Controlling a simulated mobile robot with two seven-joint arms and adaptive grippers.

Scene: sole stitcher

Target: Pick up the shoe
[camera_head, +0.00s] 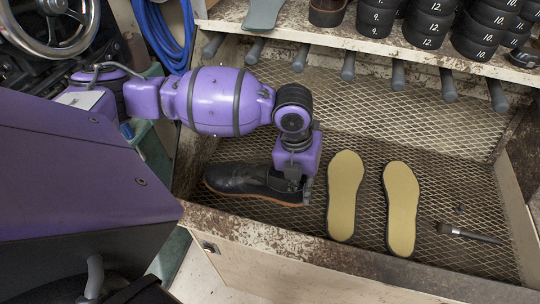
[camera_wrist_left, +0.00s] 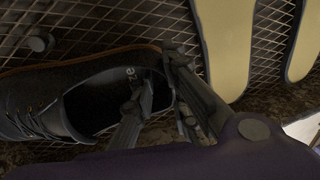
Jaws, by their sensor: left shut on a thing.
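A black shoe (camera_head: 245,182) with a brown sole edge lies on the mesh floor of the wooden bin, toe to the left. My left gripper (camera_head: 307,190) is at its heel end, at the right. In the left wrist view the shoe (camera_wrist_left: 45,98) shows its open collar, and my left gripper (camera_wrist_left: 160,85) has one finger inside the collar and one outside. It is shut on the heel wall. The shoe looks to be on or very close to the mesh; I cannot tell which. My right gripper is not in view.
Two tan soles (camera_head: 345,195) (camera_head: 401,205) lie right of the shoe, near the gripper. A dark brush-like tool (camera_head: 468,233) lies further right. The bin's rusty front edge (camera_head: 290,238) is close to the shoe.

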